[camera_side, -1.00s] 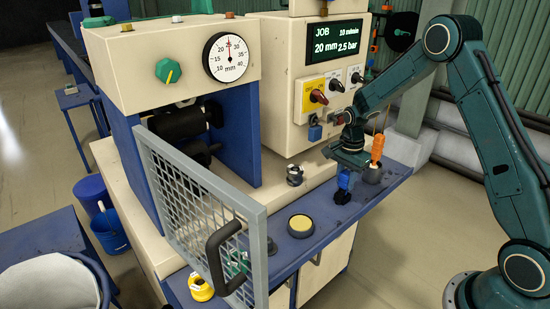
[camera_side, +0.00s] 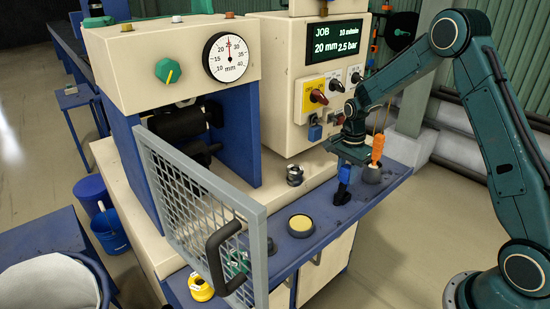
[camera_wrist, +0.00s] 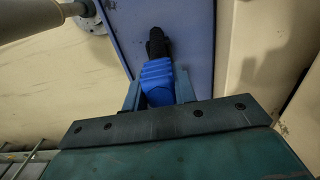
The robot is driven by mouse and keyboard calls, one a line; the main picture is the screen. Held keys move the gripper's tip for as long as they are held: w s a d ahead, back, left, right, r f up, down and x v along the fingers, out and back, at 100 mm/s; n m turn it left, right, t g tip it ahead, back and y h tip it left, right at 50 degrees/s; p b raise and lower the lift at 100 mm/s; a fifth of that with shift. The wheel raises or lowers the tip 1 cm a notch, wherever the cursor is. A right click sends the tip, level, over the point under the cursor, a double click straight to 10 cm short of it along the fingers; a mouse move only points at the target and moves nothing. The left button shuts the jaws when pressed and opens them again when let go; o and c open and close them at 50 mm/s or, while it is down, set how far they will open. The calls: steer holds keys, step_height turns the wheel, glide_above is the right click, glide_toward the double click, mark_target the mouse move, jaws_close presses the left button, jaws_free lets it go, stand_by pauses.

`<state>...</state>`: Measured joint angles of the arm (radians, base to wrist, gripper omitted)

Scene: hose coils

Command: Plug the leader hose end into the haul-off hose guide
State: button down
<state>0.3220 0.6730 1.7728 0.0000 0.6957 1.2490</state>
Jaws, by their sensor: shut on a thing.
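My gripper (camera_side: 347,160) is shut on a blue piece with a black tip (camera_side: 344,174), which seems to be the leader hose end. It hangs about upright, tip down, over the blue bench strip right of the machine. In the wrist view the blue body (camera_wrist: 157,78) sits between the two fingers of my gripper (camera_wrist: 157,95), and the black tip (camera_wrist: 157,42) points away over the blue surface. I cannot tell whether the tip touches it. A small dark metal fitting (camera_side: 294,175) stands on the ledge to the left; I cannot tell if it is the hose guide.
A grey cup (camera_side: 372,174) with an orange-handled thing (camera_side: 377,148) stands close to the right of my gripper. A yellow button (camera_side: 300,225) is on the bench. A mesh guard (camera_side: 190,190) stands open before the black rollers (camera_side: 178,124). The control panel (camera_side: 325,95) is behind.

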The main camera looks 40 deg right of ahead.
steer(key=shift+r, duration=2.85)
steer(key=shift+a, duration=0.25)
